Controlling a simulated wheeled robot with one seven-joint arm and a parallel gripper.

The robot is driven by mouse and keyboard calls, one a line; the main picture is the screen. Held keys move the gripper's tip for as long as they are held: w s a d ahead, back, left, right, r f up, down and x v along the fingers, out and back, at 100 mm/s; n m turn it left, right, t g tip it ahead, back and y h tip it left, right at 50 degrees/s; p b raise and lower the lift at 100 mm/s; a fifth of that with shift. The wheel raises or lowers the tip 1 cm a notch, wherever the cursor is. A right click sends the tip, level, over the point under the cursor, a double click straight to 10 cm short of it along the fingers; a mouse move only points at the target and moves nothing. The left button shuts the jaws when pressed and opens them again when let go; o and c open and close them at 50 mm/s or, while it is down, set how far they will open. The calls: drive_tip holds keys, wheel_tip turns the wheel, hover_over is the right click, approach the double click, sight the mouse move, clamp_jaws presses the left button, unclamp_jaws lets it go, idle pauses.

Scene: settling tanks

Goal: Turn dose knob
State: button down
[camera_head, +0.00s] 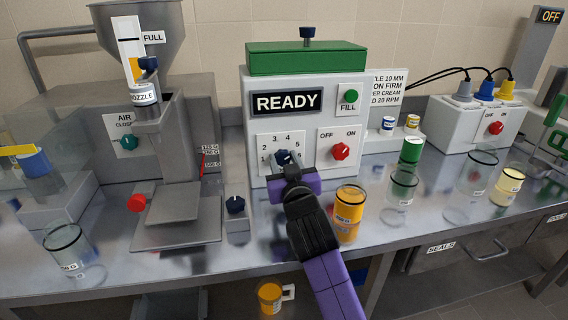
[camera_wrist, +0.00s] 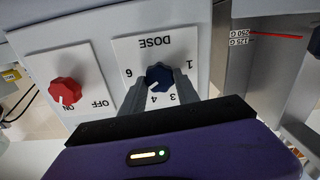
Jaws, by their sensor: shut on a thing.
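The dose knob (camera_wrist: 159,76) is dark blue and sits on a white plate marked DOSE, with numbers around it. In the wrist view my gripper (camera_wrist: 159,92) has one finger on each side of the knob, shut on it. In the head view the knob (camera_head: 283,158) is partly hidden by my gripper (camera_head: 287,168), which reaches up to it from below. The numbers 2, 3, 4 and 5 show there above the knob. Which number the knob points to is hard to tell. The machine (camera_head: 260,94) carrying the knob is light grey with a green lid and a READY display.
A red OFF/ON knob (camera_head: 340,151) sits right of the dose plate, under a green FILL button (camera_head: 351,96). An orange jar (camera_head: 348,207) stands close to the right of my arm. A small post with a dark knob (camera_head: 235,205) stands to the left. Clear glass jars stand farther right.

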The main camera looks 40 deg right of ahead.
idle(0.4)
drive_tip(key=c, duration=0.9)
unclamp_jaws()
drive_tip(key=v, duration=0.8)
drive_tip(key=shift+w, duration=0.15)
